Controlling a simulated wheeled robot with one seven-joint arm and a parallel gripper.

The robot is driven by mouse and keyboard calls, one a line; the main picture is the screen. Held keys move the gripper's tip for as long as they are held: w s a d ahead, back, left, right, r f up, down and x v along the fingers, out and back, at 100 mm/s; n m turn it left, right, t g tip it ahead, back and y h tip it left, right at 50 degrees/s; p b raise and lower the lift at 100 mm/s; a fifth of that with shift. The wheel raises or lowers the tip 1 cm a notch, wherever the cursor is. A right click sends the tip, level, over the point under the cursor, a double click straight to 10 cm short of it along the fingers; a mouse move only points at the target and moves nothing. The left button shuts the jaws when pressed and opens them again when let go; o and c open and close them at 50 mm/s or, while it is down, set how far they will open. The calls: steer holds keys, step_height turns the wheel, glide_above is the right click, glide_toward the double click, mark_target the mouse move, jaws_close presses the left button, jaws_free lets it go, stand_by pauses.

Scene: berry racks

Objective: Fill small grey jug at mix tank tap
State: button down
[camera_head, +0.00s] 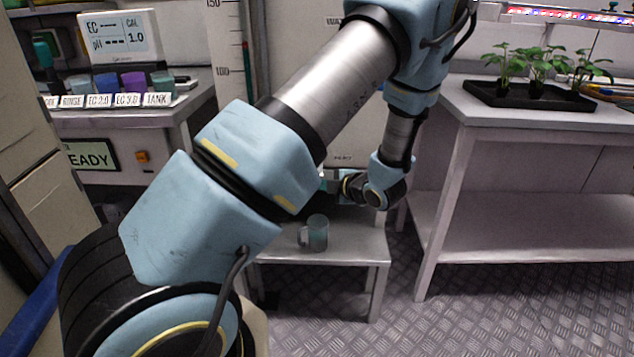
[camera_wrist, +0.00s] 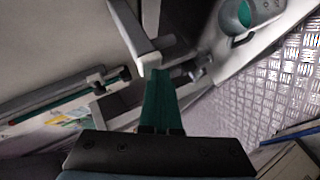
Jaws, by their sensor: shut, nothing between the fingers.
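The small grey jug (camera_head: 317,235) stands upright on a low white stand (camera_head: 345,248), its handle to the left. In the wrist view a grey rounded vessel (camera_wrist: 228,24), which looks like the jug, shows at the upper right with teal inside; whether that is liquid I cannot tell. My gripper (camera_wrist: 158,76) is shut and empty, its green fingers together. Its tips are close to a pale grey lever-like part (camera_wrist: 135,35), seemingly of the tap; contact is unclear. In the head view my fingers are mostly hidden, above and behind the jug.
A white bench (camera_head: 540,118) with a black seedling tray (camera_head: 530,97) stands at the right. At the left a counter holds several coloured cups (camera_head: 133,82) and an EC/pH meter (camera_head: 125,38). The metal floor (camera_head: 500,310) at the front right is clear.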

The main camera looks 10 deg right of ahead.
steer(key=shift+s, duration=0.1)
steer(key=shift+s+a, duration=0.15)
steer(key=shift+s, duration=0.7)
steer(key=shift+s+a+b, duration=0.15)
steer(key=shift+s+a, duration=0.1)
steer(key=shift+s, duration=1)
steer(key=shift+s+a+b, duration=0.15)
steer(key=shift+s+a, duration=0.05)
steer(key=shift+s, duration=1)
